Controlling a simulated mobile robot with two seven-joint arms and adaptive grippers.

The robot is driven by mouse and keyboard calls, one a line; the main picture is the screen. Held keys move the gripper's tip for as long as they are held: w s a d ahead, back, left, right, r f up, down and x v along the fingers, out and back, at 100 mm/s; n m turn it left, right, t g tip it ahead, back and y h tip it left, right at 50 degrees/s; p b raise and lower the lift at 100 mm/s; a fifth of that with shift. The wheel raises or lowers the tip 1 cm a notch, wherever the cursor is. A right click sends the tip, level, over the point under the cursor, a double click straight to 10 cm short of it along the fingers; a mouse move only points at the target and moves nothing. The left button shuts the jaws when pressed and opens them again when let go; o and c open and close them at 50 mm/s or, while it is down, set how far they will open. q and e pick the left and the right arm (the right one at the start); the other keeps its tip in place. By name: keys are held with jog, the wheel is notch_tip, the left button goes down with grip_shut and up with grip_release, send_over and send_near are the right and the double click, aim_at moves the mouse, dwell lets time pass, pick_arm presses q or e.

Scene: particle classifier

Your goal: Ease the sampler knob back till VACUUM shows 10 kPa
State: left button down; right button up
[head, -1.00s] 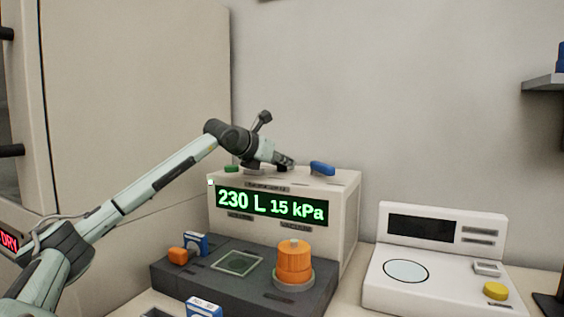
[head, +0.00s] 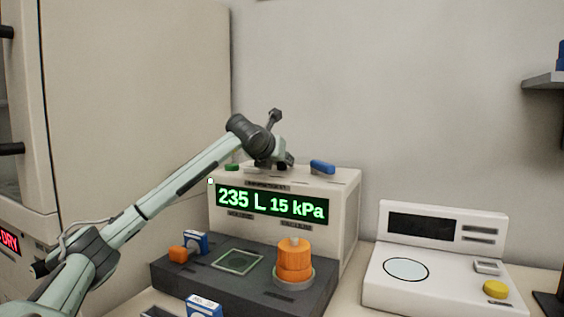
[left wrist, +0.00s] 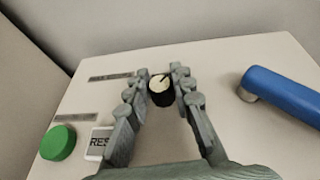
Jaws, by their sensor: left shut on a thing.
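The sampler box (head: 349,200) is cream with a green-lit display (head: 270,203) on its front. The display reads 235 L and 15 kPa, the kPa figure being over the right label. The sampler knob (left wrist: 161,90), small and black with a pale top and a dark pointer line, stands on the box top in the left wrist view. My left gripper (head: 284,164) is at the box top and hides the knob in the head view. In the left wrist view its fingers (left wrist: 160,84) close on the knob from both sides. My right gripper is out of view.
A green button (left wrist: 58,142) and a blue handle (left wrist: 285,92) flank the gripper on the box top. Below are a dark base (head: 225,279) with an orange cylinder (head: 295,262) and small blue-white boxes (head: 195,242). A white instrument (head: 440,262) stands at right.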

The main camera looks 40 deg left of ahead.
pick_arm(q)
jog(key=c, duration=1.3)
grip_release()
jog(key=v, duration=1.1)
jog(key=shift+s+d+r, duration=0.1)
jog(key=shift+s+r, duration=0.05)
jog(key=shift+s, duration=0.15)
jog(key=shift+s+d, duration=0.1)
jog(key=shift+s, duration=0.05)
